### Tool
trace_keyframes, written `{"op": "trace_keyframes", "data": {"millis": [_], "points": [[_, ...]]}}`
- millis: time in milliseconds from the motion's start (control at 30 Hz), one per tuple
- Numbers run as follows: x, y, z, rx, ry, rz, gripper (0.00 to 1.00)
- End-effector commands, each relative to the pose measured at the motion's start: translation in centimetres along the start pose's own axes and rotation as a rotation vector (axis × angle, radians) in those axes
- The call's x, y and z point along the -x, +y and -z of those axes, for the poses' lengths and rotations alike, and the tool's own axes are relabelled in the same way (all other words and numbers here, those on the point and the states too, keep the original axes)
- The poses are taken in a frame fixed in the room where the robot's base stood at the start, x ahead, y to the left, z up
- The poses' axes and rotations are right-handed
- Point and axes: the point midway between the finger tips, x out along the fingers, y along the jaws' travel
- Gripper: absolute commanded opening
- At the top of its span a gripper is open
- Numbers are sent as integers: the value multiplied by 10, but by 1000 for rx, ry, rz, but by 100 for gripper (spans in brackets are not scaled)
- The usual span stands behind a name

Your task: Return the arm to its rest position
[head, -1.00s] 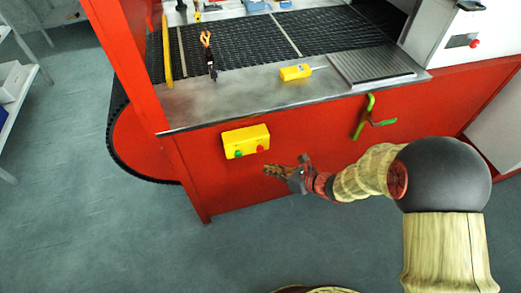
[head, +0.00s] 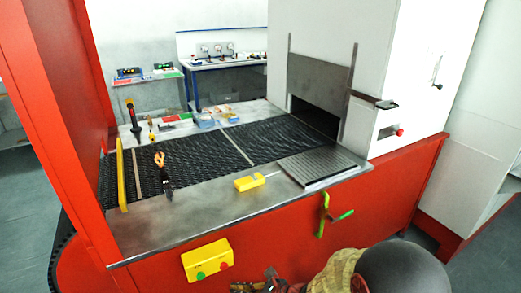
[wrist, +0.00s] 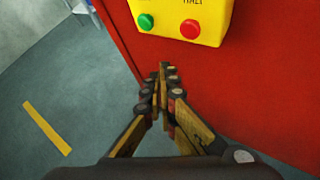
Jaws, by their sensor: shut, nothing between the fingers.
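My gripper (wrist: 162,72) is shut and empty in the wrist view, its fingertips together below the yellow control box (wrist: 185,15). In the head view my gripper (head: 256,285) shows only partly at the bottom edge, in front of the red front panel (head: 300,225). My arm reaches in from the lower right. The control box (head: 207,261) has a green and a red button and sits on the red panel, apart from my gripper.
A green-handled crank (head: 324,214) sticks out at right. In the wrist view, grey floor (wrist: 60,90) with a yellow strip (wrist: 47,128) is clear at left.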

Motion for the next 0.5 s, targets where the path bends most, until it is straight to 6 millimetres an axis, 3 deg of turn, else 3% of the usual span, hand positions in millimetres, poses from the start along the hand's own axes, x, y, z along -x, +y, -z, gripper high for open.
{"op": "trace_keyframes", "data": {"millis": [167, 267, 367, 500], "points": [[7, 41, 33, 211, 88, -135, 0], [25, 72, 43, 404, 142, -258, 0], [54, 96, 42, 631, 187, -375, 0], [108, 116, 35, 970, 252, -519, 0]]}}
